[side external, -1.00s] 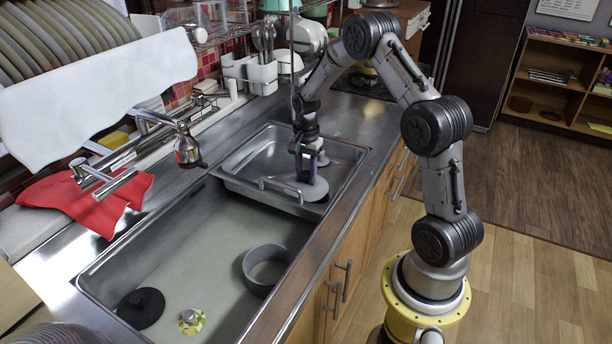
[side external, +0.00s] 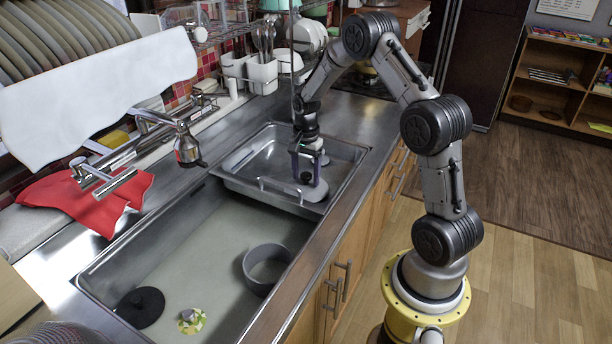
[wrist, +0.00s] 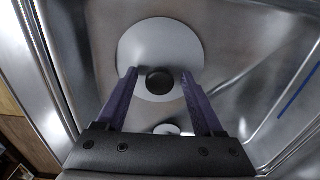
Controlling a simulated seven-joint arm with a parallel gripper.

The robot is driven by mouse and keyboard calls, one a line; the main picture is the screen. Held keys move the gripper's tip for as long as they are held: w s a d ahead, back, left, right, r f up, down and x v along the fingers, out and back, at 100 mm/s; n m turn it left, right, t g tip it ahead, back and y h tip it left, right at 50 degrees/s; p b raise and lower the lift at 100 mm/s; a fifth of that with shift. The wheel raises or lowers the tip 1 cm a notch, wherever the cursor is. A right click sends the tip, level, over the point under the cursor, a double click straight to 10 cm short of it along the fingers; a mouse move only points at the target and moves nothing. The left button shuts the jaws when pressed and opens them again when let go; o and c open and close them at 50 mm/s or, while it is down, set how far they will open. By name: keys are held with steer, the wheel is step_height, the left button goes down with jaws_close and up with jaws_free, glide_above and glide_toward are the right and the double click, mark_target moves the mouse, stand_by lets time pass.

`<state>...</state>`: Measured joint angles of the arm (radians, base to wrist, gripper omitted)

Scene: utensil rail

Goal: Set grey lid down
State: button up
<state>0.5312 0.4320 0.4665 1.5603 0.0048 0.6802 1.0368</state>
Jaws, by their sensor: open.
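The grey lid (wrist: 160,42) is a pale round disc with a black knob (wrist: 159,81), lying in the metal tray (side external: 240,181) over the far part of the sink. In the wrist view my gripper (wrist: 158,76) is open, its two purple fingers apart on either side of the knob. In the side external view my gripper (side external: 308,181) is low inside the tray and hides much of the lid.
A small pale round thing (wrist: 167,128) lies near the lid. The tap (side external: 187,150) juts over the sink; the tray's walls surround my gripper.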

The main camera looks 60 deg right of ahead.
mark_target(306, 174)
steer(key=s+a+r+n+t, duration=0.1)
steer(key=a+r+n, duration=0.15)
steer(key=r, duration=0.65)
steer(key=s+a+r+n, duration=0.1)
steer(key=a+r, duration=0.3)
steer(key=r, duration=0.5)
steer(key=s+a+r+n+t, duration=0.3)
steer(key=s+a+r+n, duration=0.45)
steer(key=s+a, duration=0.35)
steer(key=s+a+f+n+t, duration=0.1)
steer(key=s+a+n, duration=0.4)
steer(key=s+n, duration=0.2)
steer(key=shift+s+f+t, duration=0.3)
steer(key=shift+s, duration=0.75)
